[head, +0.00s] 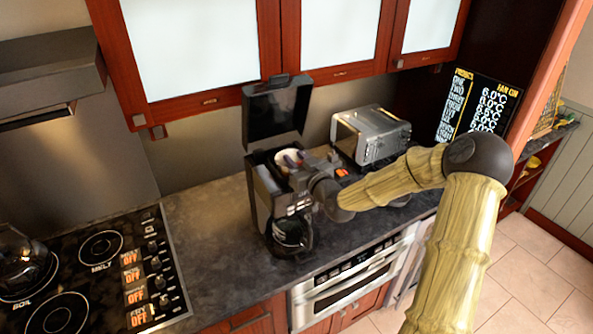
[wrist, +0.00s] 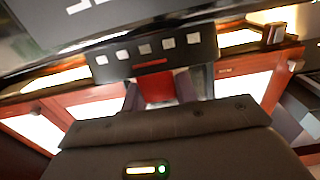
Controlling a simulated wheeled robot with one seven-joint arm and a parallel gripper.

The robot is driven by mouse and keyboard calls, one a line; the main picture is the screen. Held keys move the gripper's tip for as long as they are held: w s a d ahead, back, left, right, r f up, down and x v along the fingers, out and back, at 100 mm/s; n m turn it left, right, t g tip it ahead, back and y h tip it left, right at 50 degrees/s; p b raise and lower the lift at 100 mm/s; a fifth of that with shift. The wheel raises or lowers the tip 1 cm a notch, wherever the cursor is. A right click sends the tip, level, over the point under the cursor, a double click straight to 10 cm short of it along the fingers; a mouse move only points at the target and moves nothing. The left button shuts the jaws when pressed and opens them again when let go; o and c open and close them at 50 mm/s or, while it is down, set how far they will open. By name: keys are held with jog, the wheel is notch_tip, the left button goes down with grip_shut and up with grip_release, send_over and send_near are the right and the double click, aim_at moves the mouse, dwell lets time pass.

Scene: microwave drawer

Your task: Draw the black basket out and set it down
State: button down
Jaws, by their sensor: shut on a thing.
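The coffee maker (head: 262,200) stands on the dark counter with its lid (head: 277,108) raised. The black basket (head: 286,161) is at its open top, with a pale round inside showing; its lower part is hidden. My gripper (head: 303,163) reaches in from the right and is shut on the basket's near right side. In the wrist view, my gripper's fingers (wrist: 158,92) show close under a dark panel with several pale squares; the grip itself is unclear there.
A glass carafe (head: 290,232) sits low in the coffee maker. A toaster oven (head: 370,135) stands behind to the right. The stove (head: 90,265) is at the left. Bare counter (head: 215,235) lies between the stove and coffee maker. Cabinets (head: 200,50) hang above.

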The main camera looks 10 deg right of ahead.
notch_tip(320, 180, up, 7)
jog(key=b, duration=0.1)
jog(key=shift+b, duration=0.4)
jog(key=shift+w+f, duration=0.1)
jog(key=shift+f, duration=0.1)
